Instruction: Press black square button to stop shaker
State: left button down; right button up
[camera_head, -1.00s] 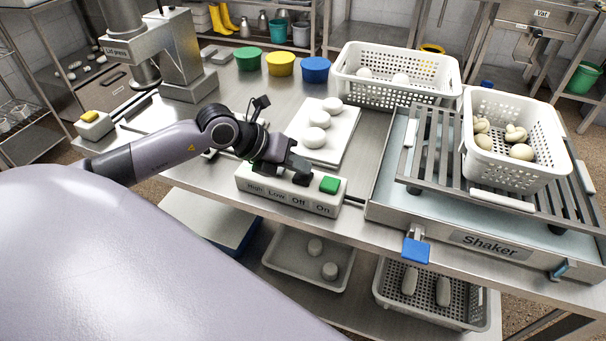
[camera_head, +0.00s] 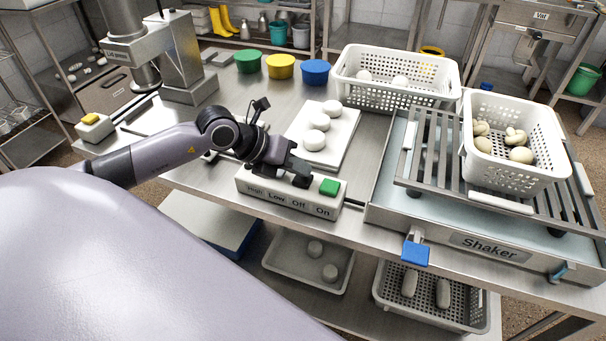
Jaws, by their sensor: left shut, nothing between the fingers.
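The white control box (camera_head: 262,195) sits near the table's front edge, labelled High, Low, Off and On. The green button (camera_head: 329,187) is raised on its right end, above On. The black square button (camera_head: 302,182) is above Off, mostly hidden by the fingertips. My left gripper (camera_head: 300,171) is shut and empty, its tips at or just above the black button; contact cannot be told. The shaker (camera_head: 490,245) stands at right, with a slatted rack (camera_head: 440,160) carrying a white perforated basket (camera_head: 512,175) of pale lumps. My right gripper is not in view.
A white board (camera_head: 340,140) with several round pale pieces lies just behind the control box. Another perforated basket (camera_head: 395,92) stands behind the shaker. Green, yellow and blue bowls (camera_head: 316,72) line the back edge. A lid press (camera_head: 175,60) stands at left.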

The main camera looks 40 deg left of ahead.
aim_at(298, 178)
pick_arm(q)
jog(key=shift+r, duration=0.55)
jog(key=shift+r+p, duration=2.15)
jog(key=shift+r, duration=0.4)
jog(key=shift+f, duration=0.1)
